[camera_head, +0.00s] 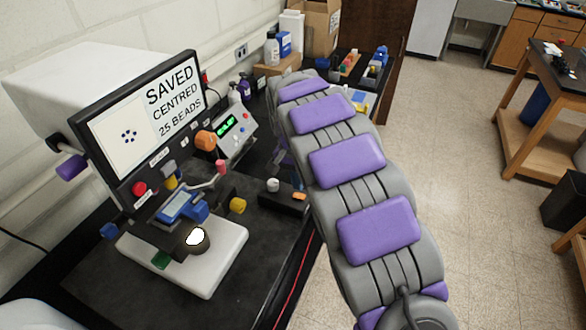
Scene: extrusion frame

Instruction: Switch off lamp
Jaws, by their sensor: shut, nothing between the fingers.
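A microscope stands on the black bench at left, with a pale base (215,262). A bright white glowing spot (196,237) shows in the dark round part on the base, so the lamp light is on. A screen (145,115) above reads "SAVED CENTRED 25 BEADS". A grey control box (232,130) with a lit green display and small coloured knobs stands behind. A low black box (284,202) with a white knob and an orange part lies right of the microscope. My grey and purple arm reaches up the middle. I cannot make out my gripper; the arm hides that area.
A red button (139,189) and colored knobs, such as a yellow one (238,205), surround the microscope. Bottles (272,48) and a cardboard box (320,25) stand at the back. A red cable (293,285) runs along the bench's right edge.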

